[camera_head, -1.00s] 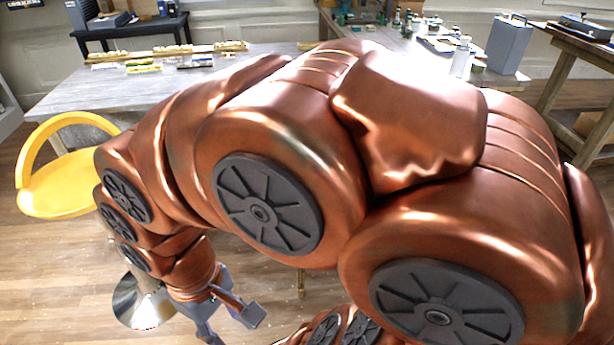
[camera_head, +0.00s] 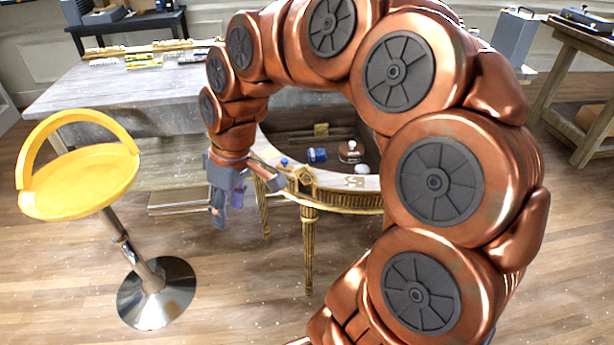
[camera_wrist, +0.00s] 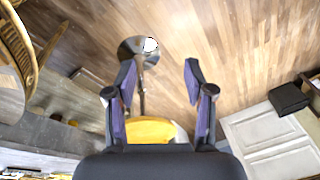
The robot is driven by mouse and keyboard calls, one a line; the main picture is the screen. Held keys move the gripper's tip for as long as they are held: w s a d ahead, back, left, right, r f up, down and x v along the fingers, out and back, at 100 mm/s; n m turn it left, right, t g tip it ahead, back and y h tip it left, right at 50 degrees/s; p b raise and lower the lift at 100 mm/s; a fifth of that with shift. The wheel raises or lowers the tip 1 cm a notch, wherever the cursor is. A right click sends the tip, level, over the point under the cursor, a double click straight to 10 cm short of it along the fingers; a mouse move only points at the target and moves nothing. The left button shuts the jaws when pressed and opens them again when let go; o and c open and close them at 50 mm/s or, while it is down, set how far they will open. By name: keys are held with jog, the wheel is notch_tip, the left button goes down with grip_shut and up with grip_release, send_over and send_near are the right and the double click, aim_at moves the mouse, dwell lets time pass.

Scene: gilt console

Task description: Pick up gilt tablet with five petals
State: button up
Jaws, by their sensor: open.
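The gilt console (camera_head: 310,215) stands behind and right of my gripper, with a pale curved top and gold legs. A squarish gilt ornament (camera_head: 304,179) shows at its front corner; I cannot make out petals. A small gilt piece (camera_head: 355,182) lies on the front of the top, also too small to read. My gripper (camera_head: 228,208) hangs pointing down just left of the console, open and empty. In the wrist view, my gripper (camera_wrist: 160,70) has its jaws apart over floor and stool, and part of a gilt curved edge (camera_wrist: 22,42) shows at the left.
A blue item (camera_head: 317,154), a brown lidded pot (camera_head: 351,152) and a white rounded item (camera_head: 362,169) sit on the console. A yellow stool (camera_head: 82,180) stands left of my gripper. A grey workbench (camera_head: 150,95) stands behind. Floor in front is open.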

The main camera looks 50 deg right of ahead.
jog(key=w+d+t, duration=0.1)
jog(key=w+d, duration=0.5)
jog(key=d, duration=0.1)
jog(key=t, duration=0.2)
send_over(307, 168)
jog(key=s, duration=0.3)
jog(key=shift+m, duration=0.3)
jog(key=f, duration=0.6)
jog(key=f+b, duration=0.1)
jog(key=f, duration=0.3)
jog(key=shift+d+f, duration=0.1)
jog(key=shift+d, duration=0.3)
jog(key=shift+f+h, duration=0.25)
jog(key=shift+h, duration=0.05)
jog(key=shift+w+p+x, duration=0.2)
jog(key=shift+p+x, duration=0.25)
jog(key=shift+x, duration=0.45)
jog(key=shift+w+p+x, duration=0.15)
jog(key=shift+p+x, duration=0.3)
jog(key=shift+x, duration=0.45)
jog(key=shift+w+p+x, duration=0.2)
jog(key=shift+p+x, duration=0.35)
jog(key=shift+x, duration=1.15)
jog(key=shift+r, duration=0.15)
jog(key=shift+c, duration=0.3)
